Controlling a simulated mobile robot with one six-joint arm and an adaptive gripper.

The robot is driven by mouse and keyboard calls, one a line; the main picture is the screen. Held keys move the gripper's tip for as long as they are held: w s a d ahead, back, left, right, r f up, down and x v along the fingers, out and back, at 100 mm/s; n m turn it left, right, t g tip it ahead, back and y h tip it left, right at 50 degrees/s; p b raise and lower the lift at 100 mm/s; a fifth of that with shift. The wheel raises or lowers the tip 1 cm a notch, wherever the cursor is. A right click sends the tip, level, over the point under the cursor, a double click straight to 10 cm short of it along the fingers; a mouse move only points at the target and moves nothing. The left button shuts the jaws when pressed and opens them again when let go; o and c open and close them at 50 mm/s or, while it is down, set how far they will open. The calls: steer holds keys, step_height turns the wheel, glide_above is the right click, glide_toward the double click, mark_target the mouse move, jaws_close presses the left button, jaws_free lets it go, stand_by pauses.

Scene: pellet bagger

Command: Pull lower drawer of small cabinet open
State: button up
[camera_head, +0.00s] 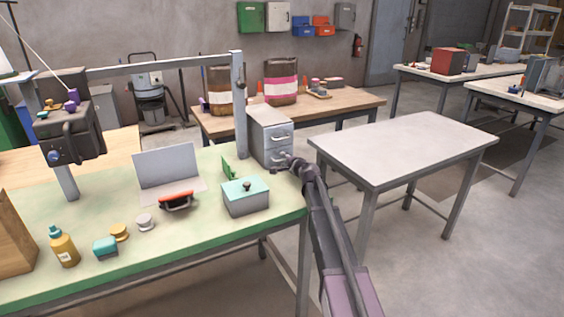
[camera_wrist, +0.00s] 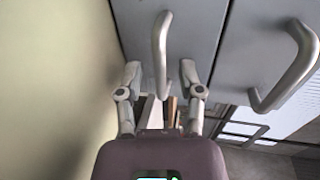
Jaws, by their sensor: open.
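The small grey cabinet (camera_head: 257,143) stands at the back right end of the green-topped bench, with two drawer fronts, one above the other. Both drawers look shut. My gripper (camera_head: 291,160) is at the front of the lower drawer and partly hides it. In the wrist view, my gripper (camera_wrist: 160,75) is open, with one finger on each side of the curved metal handle (camera_wrist: 161,45) of the lower drawer. I cannot tell whether either finger touches it. The upper drawer's handle (camera_wrist: 292,75) is to the right in that view, clear of the fingers.
A teal-lidded box (camera_head: 245,198) stands on the green bench (camera_head: 190,240) in front of the cabinet, near a grey post (camera_head: 239,105). A bare white table (camera_head: 405,145) stands to the right. A wooden table (camera_head: 345,107) with sacks is behind. Floor shows between the bench and the white table.

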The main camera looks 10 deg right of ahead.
jaws_close()
steer(key=shift+a, duration=0.25)
steer(key=f+v, duration=0.1)
steer(key=v, duration=0.4)
steer(key=f+v, duration=0.1)
steer(key=v, duration=0.4)
steer(key=d+f+v, duration=0.1)
steer(key=v, duration=0.4)
steer(key=shift+s+d, duration=0.1)
steer(key=shift+s, duration=0.25)
jaws_free()
steer(key=shift+f, duration=0.1)
steer(key=shift+s, duration=0.2)
